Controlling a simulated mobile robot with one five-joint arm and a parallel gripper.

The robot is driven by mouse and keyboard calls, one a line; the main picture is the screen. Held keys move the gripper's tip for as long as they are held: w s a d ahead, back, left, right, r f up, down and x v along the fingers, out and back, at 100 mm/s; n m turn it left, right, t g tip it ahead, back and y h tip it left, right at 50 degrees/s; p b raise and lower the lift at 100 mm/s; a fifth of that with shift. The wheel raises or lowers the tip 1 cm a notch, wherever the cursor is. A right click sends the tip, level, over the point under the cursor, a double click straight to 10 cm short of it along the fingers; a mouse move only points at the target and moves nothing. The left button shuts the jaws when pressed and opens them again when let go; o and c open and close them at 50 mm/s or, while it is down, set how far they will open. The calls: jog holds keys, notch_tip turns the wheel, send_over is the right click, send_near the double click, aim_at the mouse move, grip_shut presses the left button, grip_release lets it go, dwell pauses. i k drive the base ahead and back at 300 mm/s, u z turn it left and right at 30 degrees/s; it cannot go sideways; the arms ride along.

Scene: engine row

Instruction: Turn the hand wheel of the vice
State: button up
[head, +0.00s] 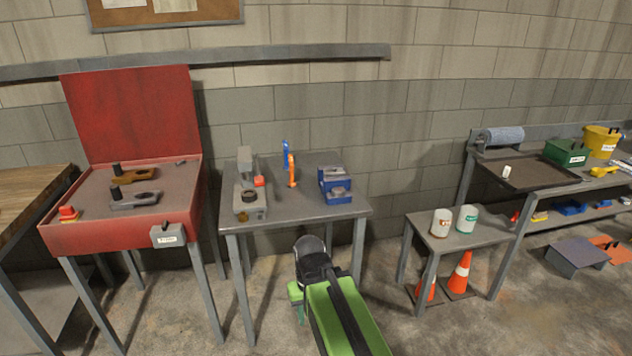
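A blue vice (328,177) stands near the right edge of the middle grey table (295,208). A round grey part on its front looks like its hand wheel (338,192); its details are too small to make out. My green and black arm is at the bottom middle, in front of the table. Its grey and black far end, where my gripper (312,252) seems to be, is below the tabletop and apart from the vice. The fingers cannot be made out.
A grey machine (248,195) and an orange and blue upright tool (290,165) stand left of the vice. A red bench (110,232) is at left. A low table (460,238) with two cans is at right, orange cones (460,272) below. Open floor lies between the tables.

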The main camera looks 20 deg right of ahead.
aim_at(338, 192)
jog(key=u, duration=0.05)
jog(key=i, duration=1.45)
jog(key=z, duration=0.75)
